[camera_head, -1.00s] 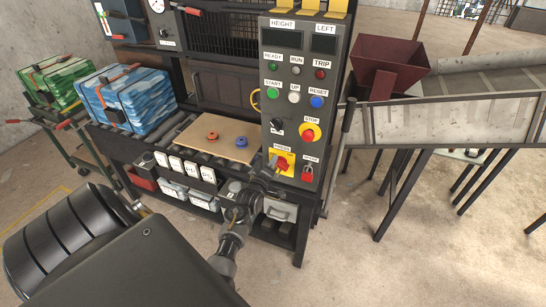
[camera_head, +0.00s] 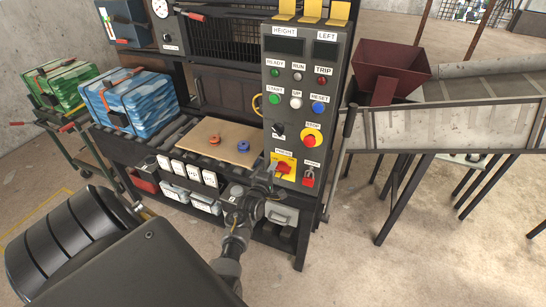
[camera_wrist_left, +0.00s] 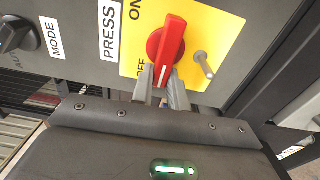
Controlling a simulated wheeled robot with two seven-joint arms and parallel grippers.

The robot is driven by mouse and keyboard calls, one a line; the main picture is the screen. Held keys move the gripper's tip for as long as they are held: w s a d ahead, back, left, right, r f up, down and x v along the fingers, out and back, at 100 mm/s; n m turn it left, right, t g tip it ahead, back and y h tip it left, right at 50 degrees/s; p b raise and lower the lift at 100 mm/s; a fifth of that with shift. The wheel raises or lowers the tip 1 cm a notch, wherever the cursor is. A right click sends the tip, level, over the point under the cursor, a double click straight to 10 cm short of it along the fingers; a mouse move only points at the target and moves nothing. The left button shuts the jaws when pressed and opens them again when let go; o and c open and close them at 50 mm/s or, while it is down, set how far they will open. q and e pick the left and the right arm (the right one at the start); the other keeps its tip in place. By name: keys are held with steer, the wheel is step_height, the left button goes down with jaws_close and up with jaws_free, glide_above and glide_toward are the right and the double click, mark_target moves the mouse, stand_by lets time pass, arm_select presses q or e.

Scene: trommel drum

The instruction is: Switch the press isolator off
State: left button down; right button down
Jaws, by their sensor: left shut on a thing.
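The press isolator is a yellow plate (camera_head: 290,160) with a red rotary handle (camera_head: 283,169), low on the grey control panel. In the left wrist view the red handle (camera_wrist_left: 168,42) stands lengthwise, leaning slightly, with its white-marked end toward my fingers. The ON and OFF labels lie along its left side; OFF is partly covered by a finger. My left gripper (camera_wrist_left: 163,80) has its two fingers on either side of the handle's lower end and is shut on it. In the head view the left gripper (camera_head: 271,174) reaches the handle from below left. My right gripper is not in view.
A metal pin (camera_wrist_left: 204,64) sticks out of the yellow plate beside the handle. A red padlock (camera_head: 308,178) hangs right of the isolator. The mode knob (camera_head: 278,131) and red stop button (camera_head: 310,140) are above.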

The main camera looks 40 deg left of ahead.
arm_select(q)
steer(key=c, duration=1.4)
jaws_free()
steer(key=b+v, duration=0.1)
steer(key=v, duration=1)
steer(key=shift+b, duration=0.3)
steer(key=shift+w, duration=0.1)
